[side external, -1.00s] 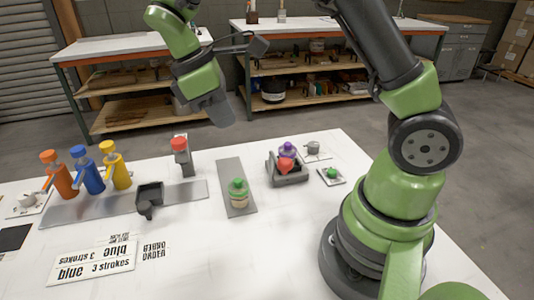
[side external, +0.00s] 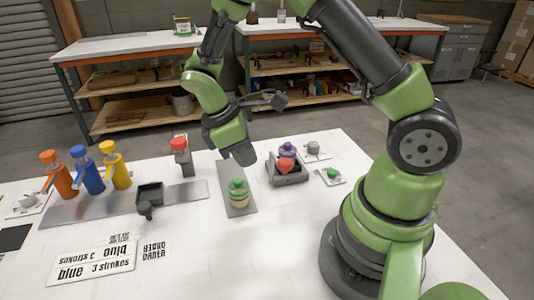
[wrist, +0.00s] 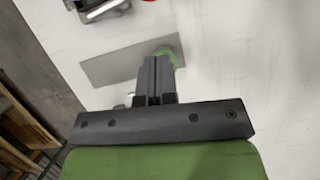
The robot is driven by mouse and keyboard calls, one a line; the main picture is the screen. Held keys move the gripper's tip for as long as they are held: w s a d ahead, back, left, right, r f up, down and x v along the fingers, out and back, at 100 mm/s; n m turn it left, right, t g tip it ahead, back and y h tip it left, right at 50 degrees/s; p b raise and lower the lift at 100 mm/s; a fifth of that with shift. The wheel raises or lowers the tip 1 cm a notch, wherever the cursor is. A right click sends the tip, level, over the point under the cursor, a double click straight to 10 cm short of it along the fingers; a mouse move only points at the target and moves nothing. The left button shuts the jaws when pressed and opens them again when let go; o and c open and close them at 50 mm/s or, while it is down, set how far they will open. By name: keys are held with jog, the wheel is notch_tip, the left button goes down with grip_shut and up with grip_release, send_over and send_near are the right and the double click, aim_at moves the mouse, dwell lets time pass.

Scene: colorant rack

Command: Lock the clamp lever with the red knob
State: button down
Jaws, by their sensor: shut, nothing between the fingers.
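A red-topped grey upright post (side external: 182,160) stands behind the long plate in the side view. A second red rounded piece (side external: 286,164) sits at a grey box (side external: 290,181), in front of a purple one. I cannot tell which is the clamp lever's knob. My gripper (side external: 243,156) is shut and empty, above the far part of a grey plate (side external: 229,170), between the two red pieces. In the wrist view its fingers (wrist: 158,60) cover part of a green-capped piece.
A green-capped jar (side external: 239,194) stands on the grey plate. Orange (side external: 61,180), blue (side external: 86,174) and yellow bottles (side external: 114,170) stand at left beside a dark cup (side external: 149,194). Small trays lie at right.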

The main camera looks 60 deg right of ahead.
aim_at(284, 165)
jog(key=s+d, duration=0.1)
jog(key=s, duration=0.1)
jog(key=s+d, duration=0.1)
jog(key=shift+s+d+f, duration=0.15)
jog(key=shift+d+f, duration=0.1)
jog(key=shift+d, duration=0.1)
jog(key=shift+s+n, duration=0.2)
jog(key=shift+n, duration=0.5)
jog(key=shift+s+d+n+t+h, duration=0.1)
jog(key=shift+s+n+t+h, duration=0.05)
jog(key=shift+n+t+h, duration=0.2)
